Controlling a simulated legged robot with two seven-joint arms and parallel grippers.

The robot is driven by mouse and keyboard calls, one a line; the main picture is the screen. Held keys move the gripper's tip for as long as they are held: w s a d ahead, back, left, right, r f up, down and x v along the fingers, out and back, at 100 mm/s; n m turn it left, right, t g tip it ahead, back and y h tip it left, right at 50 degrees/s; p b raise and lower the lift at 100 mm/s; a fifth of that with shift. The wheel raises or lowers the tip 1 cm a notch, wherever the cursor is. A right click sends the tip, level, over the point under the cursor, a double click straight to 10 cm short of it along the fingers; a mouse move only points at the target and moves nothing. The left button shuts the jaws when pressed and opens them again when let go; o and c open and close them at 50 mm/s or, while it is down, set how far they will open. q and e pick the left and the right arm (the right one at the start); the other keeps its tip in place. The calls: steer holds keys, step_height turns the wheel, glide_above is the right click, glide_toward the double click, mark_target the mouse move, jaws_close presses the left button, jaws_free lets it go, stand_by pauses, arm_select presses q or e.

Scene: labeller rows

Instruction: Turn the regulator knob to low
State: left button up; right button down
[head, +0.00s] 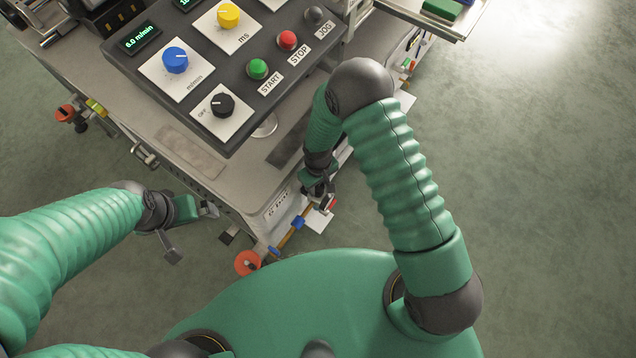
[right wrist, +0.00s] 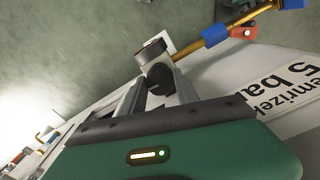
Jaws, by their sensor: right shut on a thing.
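The regulator is on the machine's front side, low down. In the right wrist view its black knob (right wrist: 160,76) sits between the two fingers of my right gripper (right wrist: 158,88), below a pale round body with a dial (right wrist: 150,50). My right gripper also shows in the head view (head: 322,192), shut on the knob, which is mostly hidden there by the gripper. Any low mark on the knob cannot be made out. My left gripper (head: 192,232) is open and empty, with its fingers spread, left of the machine's corner.
A "5 bar" label (right wrist: 290,90) is close by. Above is the panel (head: 225,115) with several knobs and buttons. Floor at right is clear.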

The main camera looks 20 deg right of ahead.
mark_target(318, 186)
steer(key=shift+w+r+n, duration=0.15)
steer(key=shift+r+n, duration=0.05)
steer(key=shift+n, duration=0.2)
steer(key=shift+f, duration=0.15)
arm_select(q)
steer(key=shift+r, duration=0.45)
arm_select(e)
steer(key=c, duration=1.2)
jaws_free()
steer(key=o, duration=0.3)
arm_select(q)
steer(key=p+v, duration=0.2)
steer(key=w+p+v, duration=0.1)
steer(key=p+v, duration=0.1)
steer(key=shift+r, duration=0.35)
arm_select(e)
step_height(318, 186, up, 17)
steer(key=shift+f, duration=0.1)
